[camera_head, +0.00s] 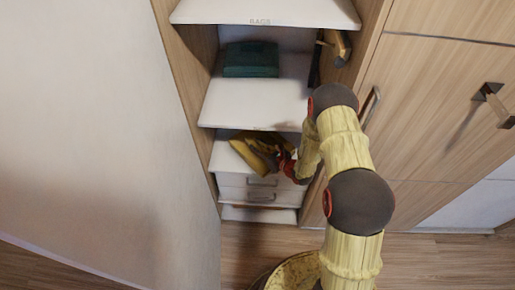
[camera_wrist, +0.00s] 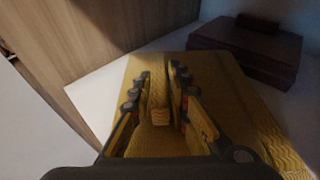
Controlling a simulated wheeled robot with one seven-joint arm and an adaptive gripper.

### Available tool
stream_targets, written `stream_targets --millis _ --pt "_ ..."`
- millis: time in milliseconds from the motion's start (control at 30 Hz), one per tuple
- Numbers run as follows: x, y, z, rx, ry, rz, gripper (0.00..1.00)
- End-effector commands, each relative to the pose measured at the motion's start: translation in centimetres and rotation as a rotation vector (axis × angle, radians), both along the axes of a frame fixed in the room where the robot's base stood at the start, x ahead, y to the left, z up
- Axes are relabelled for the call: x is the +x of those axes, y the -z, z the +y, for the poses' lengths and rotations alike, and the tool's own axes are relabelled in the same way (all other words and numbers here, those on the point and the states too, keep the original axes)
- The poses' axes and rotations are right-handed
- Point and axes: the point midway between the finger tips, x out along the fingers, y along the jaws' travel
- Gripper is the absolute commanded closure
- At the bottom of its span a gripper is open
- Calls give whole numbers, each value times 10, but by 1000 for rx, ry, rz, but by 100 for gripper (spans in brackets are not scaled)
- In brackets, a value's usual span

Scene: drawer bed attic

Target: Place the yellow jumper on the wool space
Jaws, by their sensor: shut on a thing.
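The yellow jumper (camera_head: 254,148) is at a lower white shelf of the cupboard, above the drawers. In the wrist view the jumper (camera_wrist: 220,98) looks like a folded, ribbed yellow cloth over the white surface. My gripper (camera_wrist: 160,95) is shut on the jumper, with a fold of cloth between its fingers. In the head view my gripper (camera_head: 284,165) reaches in from the right side of this opening. Whether the jumper rests fully on the shelf cannot be told. No wool label is readable.
A dark green folded thing (camera_head: 251,60) lies on the middle shelf (camera_head: 255,103). The top shelf (camera_head: 230,12) reads "BAGS". A dark reddish-brown thing (camera_wrist: 246,48) sits behind the jumper. The cupboard's wooden side wall (camera_wrist: 95,35) is close at left. Drawers (camera_head: 235,188) are below.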

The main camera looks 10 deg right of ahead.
Motion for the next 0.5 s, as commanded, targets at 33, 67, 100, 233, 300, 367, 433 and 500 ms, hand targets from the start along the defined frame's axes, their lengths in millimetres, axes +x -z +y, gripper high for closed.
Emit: stream_targets --millis 33,67,100,233,300,367,433,500 --pt "2 1 0 0 0 -5 100" --pt "2 0 0 -1 0 -6 100" --pt "2 -1 0 -1 0 -6 100" --pt "2 -1 0 -1 0 -6 100" --pt "1 1 0 -1 0 -6 100" --pt "1 3 0 0 1 -2 82" --pt "0 3 0 0 1 -2 78" --pt "1 2 0 0 1 -2 74"
